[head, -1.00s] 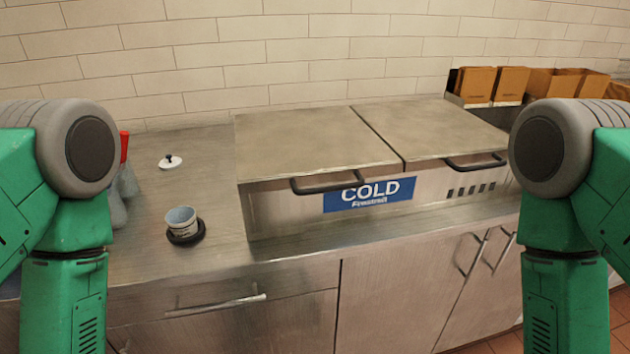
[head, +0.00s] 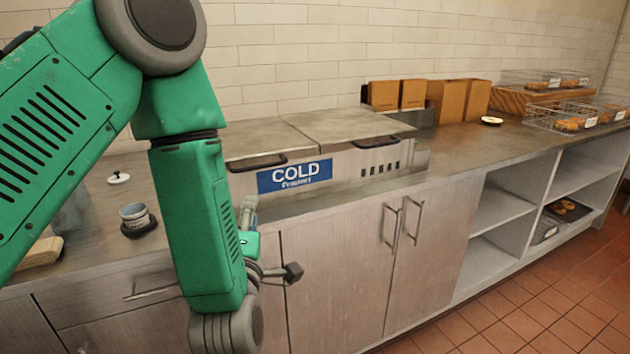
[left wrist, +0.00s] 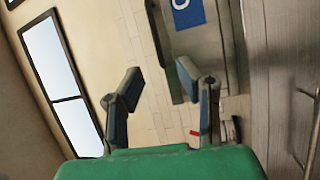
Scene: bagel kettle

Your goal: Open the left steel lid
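The left steel lid (head: 258,138) lies closed on the cold unit, left of the right lid (head: 352,124). Its dark bar handle (head: 257,163) runs along its front edge, above the blue COLD sign (head: 294,176). The handle appears as a dark bar (left wrist: 157,35) in the left wrist view, beside the blue sign (left wrist: 188,12). My left gripper (head: 270,238) is in front of the counter, below the handle and apart from it. In the left wrist view its fingers (left wrist: 158,85) are spread with nothing between them. My right gripper is out of view.
A cup (head: 134,214) on a dark saucer and a small white lid (head: 118,178) stand on the counter to the left. Brown boxes (head: 456,98) stand behind the unit's right end. Cabinet handles (head: 402,220) stick out below. Floor at right is clear.

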